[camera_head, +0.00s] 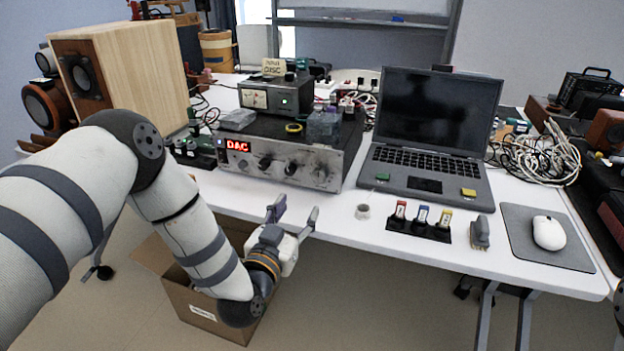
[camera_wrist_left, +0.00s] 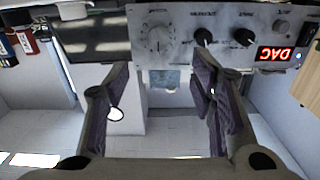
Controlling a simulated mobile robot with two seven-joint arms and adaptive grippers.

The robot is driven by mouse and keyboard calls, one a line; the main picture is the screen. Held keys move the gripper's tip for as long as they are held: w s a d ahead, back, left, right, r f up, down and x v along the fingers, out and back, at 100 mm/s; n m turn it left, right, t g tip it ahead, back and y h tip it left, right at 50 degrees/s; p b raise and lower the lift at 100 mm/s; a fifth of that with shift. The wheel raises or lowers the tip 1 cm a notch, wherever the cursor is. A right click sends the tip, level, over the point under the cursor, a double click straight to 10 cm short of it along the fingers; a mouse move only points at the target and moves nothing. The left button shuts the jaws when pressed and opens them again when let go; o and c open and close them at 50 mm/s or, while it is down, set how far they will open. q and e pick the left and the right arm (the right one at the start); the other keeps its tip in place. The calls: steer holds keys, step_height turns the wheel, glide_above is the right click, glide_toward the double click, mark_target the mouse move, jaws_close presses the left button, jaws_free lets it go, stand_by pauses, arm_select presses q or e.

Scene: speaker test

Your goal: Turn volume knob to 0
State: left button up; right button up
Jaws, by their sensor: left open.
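The silver amplifier (camera_head: 310,160) with a red DAC display (camera_head: 238,146) stands on the white table. Its front has two black knobs (camera_head: 264,162) and a larger silver dial (camera_head: 322,175) at the right. I cannot read which one is labelled volume. My left gripper (camera_head: 294,210) is open and empty, in front of and below the amplifier's front panel, near the table edge. In the left wrist view, which is upside down, the silver dial (camera_wrist_left: 158,40) lies beyond the gap between the open fingers (camera_wrist_left: 163,75), apart from them. My right gripper is not seen.
An open laptop (camera_head: 430,130) stands right of the amplifier. A wooden speaker (camera_head: 130,75) is at the left, and a cardboard box (camera_head: 205,305) is on the floor below.

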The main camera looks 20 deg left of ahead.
mark_target(318, 178)
arm_select(q)
steer(key=w, duration=0.3)
steer(key=w+b, duration=0.1)
steer(key=w, duration=0.3)
steer(key=w+b, duration=0.1)
steer(key=w, duration=0.2)
steer(key=shift+w+d+f, duration=0.25)
steer(key=shift+w+d, duration=0.1)
steer(key=shift+w+r, duration=0.25)
steer(key=shift+w, duration=0.35)
steer(key=c, duration=1.1)
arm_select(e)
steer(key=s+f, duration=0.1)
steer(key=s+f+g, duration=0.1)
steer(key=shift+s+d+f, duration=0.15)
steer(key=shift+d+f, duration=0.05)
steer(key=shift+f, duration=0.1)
